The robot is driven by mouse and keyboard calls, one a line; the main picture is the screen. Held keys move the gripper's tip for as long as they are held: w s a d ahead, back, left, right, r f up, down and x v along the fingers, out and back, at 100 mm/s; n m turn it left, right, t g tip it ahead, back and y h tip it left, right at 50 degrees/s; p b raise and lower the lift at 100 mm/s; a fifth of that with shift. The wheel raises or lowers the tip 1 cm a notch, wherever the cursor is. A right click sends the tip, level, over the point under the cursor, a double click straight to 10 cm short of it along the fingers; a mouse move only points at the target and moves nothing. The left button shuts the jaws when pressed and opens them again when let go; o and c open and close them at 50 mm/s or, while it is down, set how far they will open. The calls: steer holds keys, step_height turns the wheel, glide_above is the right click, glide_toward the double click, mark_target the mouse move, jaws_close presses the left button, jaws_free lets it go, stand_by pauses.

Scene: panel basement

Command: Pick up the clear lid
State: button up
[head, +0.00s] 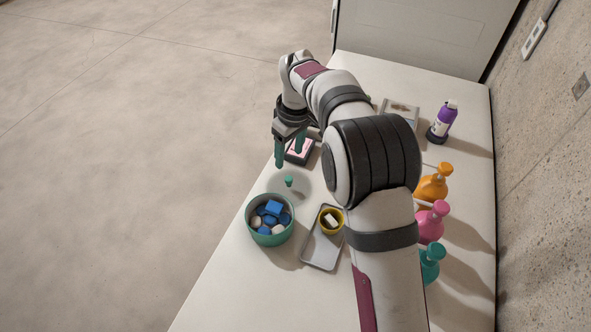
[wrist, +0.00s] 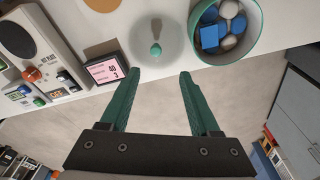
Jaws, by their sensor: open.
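The clear lid (head: 289,182) is a faint transparent disc with a small green knob. It lies on the white table beside the green pot. In the wrist view the clear lid (wrist: 156,50) shows near the top middle, beyond my fingertips. My gripper (head: 288,150) has green fingers and is open and empty, above the table's left edge on the far side of the lid. In the wrist view my gripper (wrist: 158,78) has its fingers spread apart, with nothing between them.
The green pot (head: 249,222) holds blue and white pieces. A grey tray (head: 318,255) with a yellow cup (head: 324,226) lies to its right. A small pink-screened display (wrist: 104,72) stands near the lid. Orange, pink and teal bottles (head: 430,223) line the right side.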

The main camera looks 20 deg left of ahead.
mark_target(289, 179)
steer(key=f, duration=0.3)
steer(key=w+f, duration=0.1)
steer(key=f, duration=0.7)
steer(key=shift+w+a+f, duration=0.15)
steer(key=shift+a, duration=0.25)
jaws_close()
